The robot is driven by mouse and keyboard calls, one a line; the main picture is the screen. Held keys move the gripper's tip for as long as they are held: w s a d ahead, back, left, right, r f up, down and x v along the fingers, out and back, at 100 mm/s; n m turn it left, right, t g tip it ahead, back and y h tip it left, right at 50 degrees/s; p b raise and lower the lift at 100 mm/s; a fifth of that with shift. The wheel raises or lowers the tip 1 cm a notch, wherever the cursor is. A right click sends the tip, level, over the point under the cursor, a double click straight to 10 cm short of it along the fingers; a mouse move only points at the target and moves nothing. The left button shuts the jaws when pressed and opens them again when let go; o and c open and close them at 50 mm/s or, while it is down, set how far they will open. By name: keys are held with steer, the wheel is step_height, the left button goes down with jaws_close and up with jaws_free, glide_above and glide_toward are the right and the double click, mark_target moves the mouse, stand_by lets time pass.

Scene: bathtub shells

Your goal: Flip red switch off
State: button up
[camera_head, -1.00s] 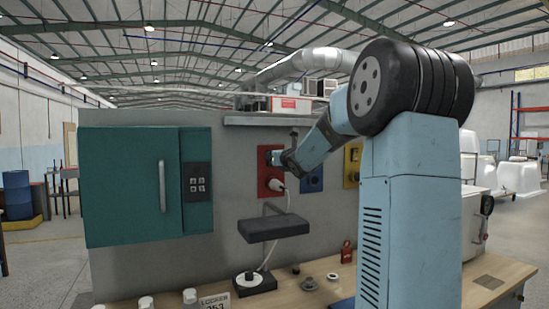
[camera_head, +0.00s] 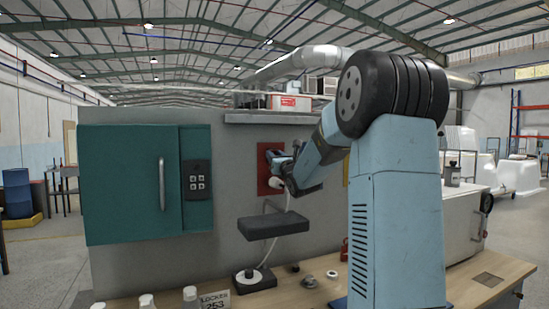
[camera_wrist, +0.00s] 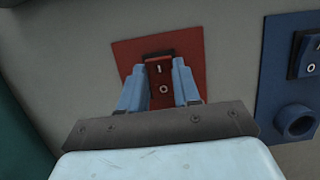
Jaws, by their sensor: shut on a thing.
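The red switch (camera_wrist: 158,72) is a rocker on a red wall panel (camera_wrist: 196,62), marked I above and O below; which end is pressed in, I cannot tell. The same panel (camera_head: 264,184) shows in the head view behind the bench, partly covered by my arm. My gripper (camera_wrist: 157,73) has its two blue fingers on either side of the switch, closed on it. In the head view my gripper (camera_head: 274,158) is at the upper part of the red panel. The lower part of the panel is hidden by my gripper in the wrist view.
A white plug (camera_head: 276,182) and cord hang below the red switch. A teal cabinet (camera_head: 125,185) is left; a dark raised platform (camera_head: 272,224) stands below.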

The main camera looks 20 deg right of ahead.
steer(key=shift+f, duration=0.1)
steer(key=o, duration=1.1)
steer(key=shift+c, duration=0.2)
steer(key=v, duration=1.3)
steer(key=shift+s, duration=0.4)
steer(key=shift+f, duration=0.1)
